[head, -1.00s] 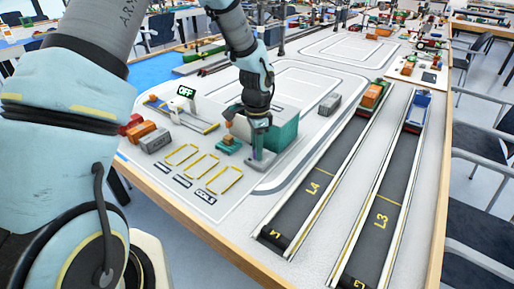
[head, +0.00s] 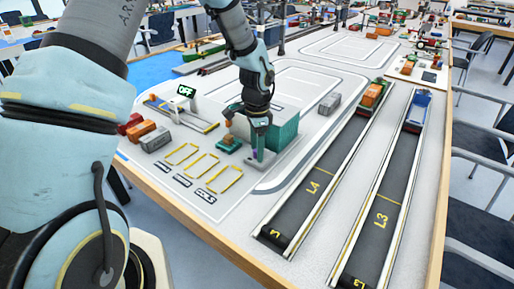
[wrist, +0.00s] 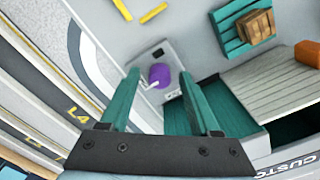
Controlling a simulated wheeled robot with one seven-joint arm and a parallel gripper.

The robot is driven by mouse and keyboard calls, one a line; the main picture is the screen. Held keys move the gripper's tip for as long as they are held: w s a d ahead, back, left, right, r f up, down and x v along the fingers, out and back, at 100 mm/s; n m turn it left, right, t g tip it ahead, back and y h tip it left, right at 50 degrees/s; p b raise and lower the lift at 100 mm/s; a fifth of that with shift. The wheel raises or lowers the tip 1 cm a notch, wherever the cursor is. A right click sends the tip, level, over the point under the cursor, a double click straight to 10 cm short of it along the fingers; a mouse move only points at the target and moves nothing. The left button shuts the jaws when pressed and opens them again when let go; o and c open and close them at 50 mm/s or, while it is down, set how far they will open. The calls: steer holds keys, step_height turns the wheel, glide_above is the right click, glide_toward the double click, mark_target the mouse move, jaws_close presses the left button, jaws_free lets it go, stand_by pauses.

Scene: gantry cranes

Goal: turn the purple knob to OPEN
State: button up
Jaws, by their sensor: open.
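The purple knob (wrist: 160,75) sits on a small grey panel (wrist: 144,52) in the wrist view. A small white mark shows beside the knob, but I cannot read any label or tell its setting. My gripper (wrist: 159,84) is open, with its two teal fingers on either side of the knob in the picture; I cannot tell whether they touch it. In the head view my gripper (head: 258,151) points down beside the teal container (head: 285,131), and the knob is mostly hidden by the fingers.
The teal container stands close to my gripper. A teal pallet with a brown crate (head: 228,143) lies to the left. A small display (head: 186,91) reads OFF. Grey and orange blocks stand farther left. Two conveyor lanes, L4 (head: 314,187) and L3, run along the right.

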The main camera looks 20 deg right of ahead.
step_height(320, 180, up, 11)
steer(key=b, duration=0.1)
stand_by(0.3)
steer(key=shift+f, duration=0.15)
steer(key=w+a+r+n, duration=0.2)
steer(key=a+n, duration=0.7)
steer(key=a, duration=1.1)
steer(key=s+a+n, duration=0.3)
steer(key=a+n, duration=0.1)
steer(key=a, duration=0.2)
steer(key=s+a+n+t, duration=0.1)
steer(key=s+a+n, duration=0.2)
steer(key=a+n, duration=0.2)
steer(key=shift+a+n+t, duration=0.3)
steer(key=shift+a, duration=0.9)
